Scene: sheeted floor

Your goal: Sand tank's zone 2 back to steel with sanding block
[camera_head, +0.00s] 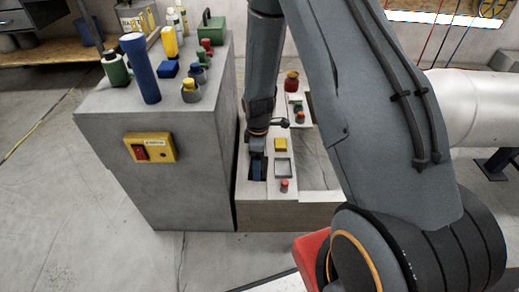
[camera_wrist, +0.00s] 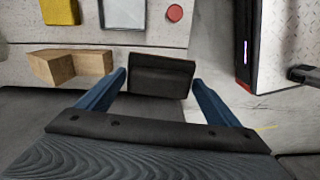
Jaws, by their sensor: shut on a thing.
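My gripper (camera_head: 257,168) points down at the left side of the low bench beside the grey cabinet. In the wrist view, its two blue fingers (camera_wrist: 160,88) are shut on a dark grey block (camera_wrist: 162,66), which looks like the sanding block. The block is hidden in the head view. A pale metallic cylinder (camera_head: 478,108), likely the tank, lies at the right, apart from my gripper and partly behind my arm. No zone marks can be made out on it.
The grey cabinet (camera_head: 170,165) carries bottles and spray cans, including a tall blue cylinder (camera_head: 139,68). The bench (camera_head: 265,216) holds a yellow block (camera_head: 280,145), a square tray (camera_head: 282,168) and a red knob (camera_head: 284,185). A wooden block (camera_wrist: 72,66) shows in the wrist view. Open floor lies front left.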

